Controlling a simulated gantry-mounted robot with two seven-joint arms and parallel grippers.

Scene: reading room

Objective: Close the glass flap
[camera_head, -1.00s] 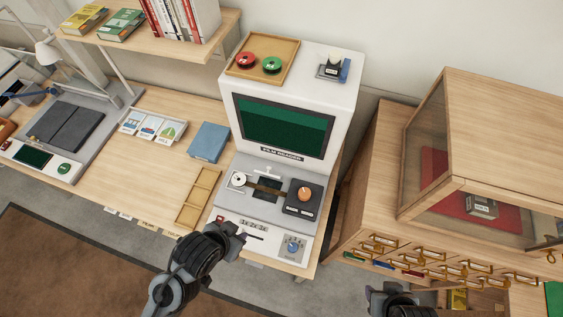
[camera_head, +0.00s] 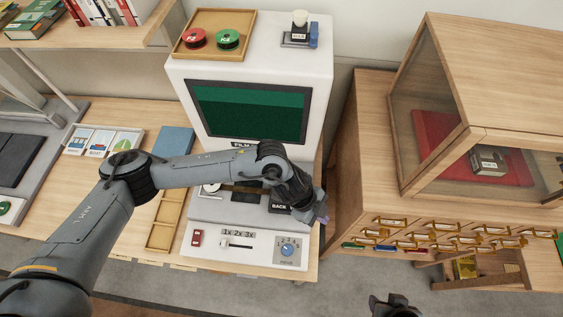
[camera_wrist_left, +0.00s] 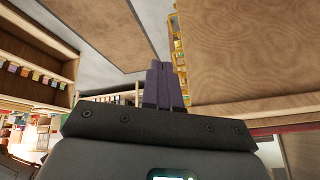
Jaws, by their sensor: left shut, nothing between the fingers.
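The wooden display case (camera_head: 520,75) at the right has glass sides. Its left glass pane (camera_head: 425,110) stands upright in the frame. The glass front (camera_head: 545,172) is partly cut off at the right edge, and I cannot tell how far it is open. Inside, a small dark box (camera_head: 489,160) sits on a red mat (camera_head: 437,125). My left gripper (camera_head: 320,212) is shut and empty at the film reader's right edge, apart from the case. Its purple fingers show in the left wrist view (camera_wrist_left: 165,88). My right gripper (camera_head: 393,304) is at the bottom edge, its jaws unclear.
The white film reader (camera_head: 225,78) stands left of the case; my left arm crosses its lower part. A tray with red and green reels (camera_head: 212,37) lies on top. Drawers with brass handles (camera_head: 440,232) run under the case. Floor shows between the two.

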